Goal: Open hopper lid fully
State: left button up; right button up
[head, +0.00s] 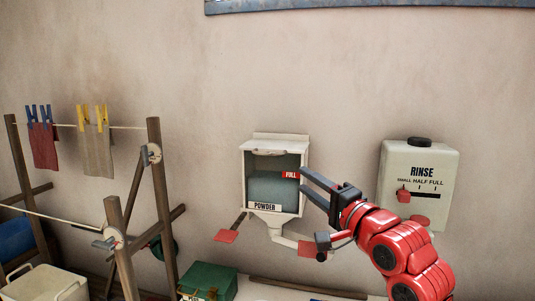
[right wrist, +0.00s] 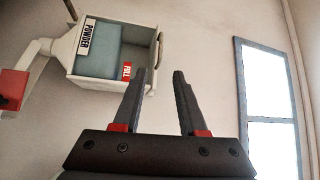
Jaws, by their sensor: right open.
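The hopper is a white wall box (head: 243,180) with a POWDER label, a red FULL tag and blue-grey powder behind its front window; it also shows turned on its side in the right wrist view (right wrist: 67,58). My left gripper is out of view.
Red paddles (head: 227,236) sit below the hopper. A wooden drying frame (head: 162,190) with pegged cloths is at left. The wall above the hopper is clear.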

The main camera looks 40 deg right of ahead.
aim_at(268, 154)
jog(key=w+r+p, duration=0.1)
jog(key=w+p, duration=0.1)
jog(key=w, duration=0.3)
jog(key=w+p, duration=0.2)
jog(key=w, duration=0.3)
jog(key=w+d+r+p, duration=0.1)
jog(key=w+p, duration=0.1)
jog(key=w, duration=0.4)
jog(key=shift+r+p, duration=0.3)
jog(key=shift+p, duration=0.1)
jog(key=shift+w+d, duration=0.1)
jog(key=shift+w, duration=0.3)
grip_shut()
